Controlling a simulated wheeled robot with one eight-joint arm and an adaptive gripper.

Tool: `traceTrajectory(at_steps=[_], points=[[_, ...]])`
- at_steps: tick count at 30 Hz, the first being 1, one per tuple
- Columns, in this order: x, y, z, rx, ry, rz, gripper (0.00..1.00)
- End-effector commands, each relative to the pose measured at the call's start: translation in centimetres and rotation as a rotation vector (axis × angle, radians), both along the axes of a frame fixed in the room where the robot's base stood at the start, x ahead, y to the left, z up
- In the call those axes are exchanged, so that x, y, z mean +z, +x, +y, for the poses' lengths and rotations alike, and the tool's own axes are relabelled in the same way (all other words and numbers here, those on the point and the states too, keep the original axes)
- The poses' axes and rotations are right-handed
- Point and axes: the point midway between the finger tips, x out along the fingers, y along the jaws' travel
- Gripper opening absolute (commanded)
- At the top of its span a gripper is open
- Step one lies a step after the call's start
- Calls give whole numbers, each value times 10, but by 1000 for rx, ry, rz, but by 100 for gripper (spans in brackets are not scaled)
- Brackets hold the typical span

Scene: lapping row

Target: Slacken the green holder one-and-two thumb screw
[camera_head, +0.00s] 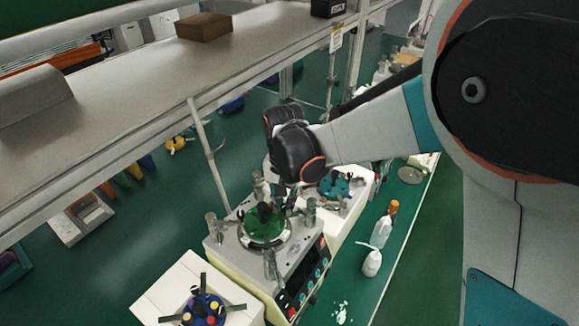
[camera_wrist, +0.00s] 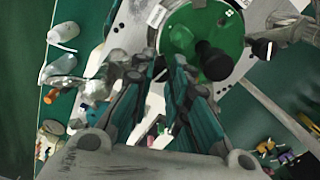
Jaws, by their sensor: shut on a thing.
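The green holder (camera_head: 262,232) is a round green disc on the top of the nearer lapping machine, and it shows at the top of the wrist view (camera_wrist: 178,38). A black knob (camera_wrist: 213,62) stands up from the disc, right of my fingers. My gripper (camera_head: 287,203) reaches down at the holder's rim from the back right. In the wrist view my gripper (camera_wrist: 158,72) has its teal fingers close together, their dark tips at the disc's edge. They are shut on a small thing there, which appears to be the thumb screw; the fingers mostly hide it. I cannot read its marking.
Behind is a second machine with a blue holder (camera_head: 334,186); in front is a multicoloured one (camera_head: 204,309). White bottles (camera_head: 372,262) stand at the right. A grey shelf (camera_head: 130,105) overhangs the left.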

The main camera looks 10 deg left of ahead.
Motion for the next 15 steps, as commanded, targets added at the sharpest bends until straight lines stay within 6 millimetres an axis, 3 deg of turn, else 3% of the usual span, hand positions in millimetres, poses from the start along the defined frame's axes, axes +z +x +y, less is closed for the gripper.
traceTrajectory(at_steps=[15], points=[[-5,-2,-5,485,-10,4,0]])
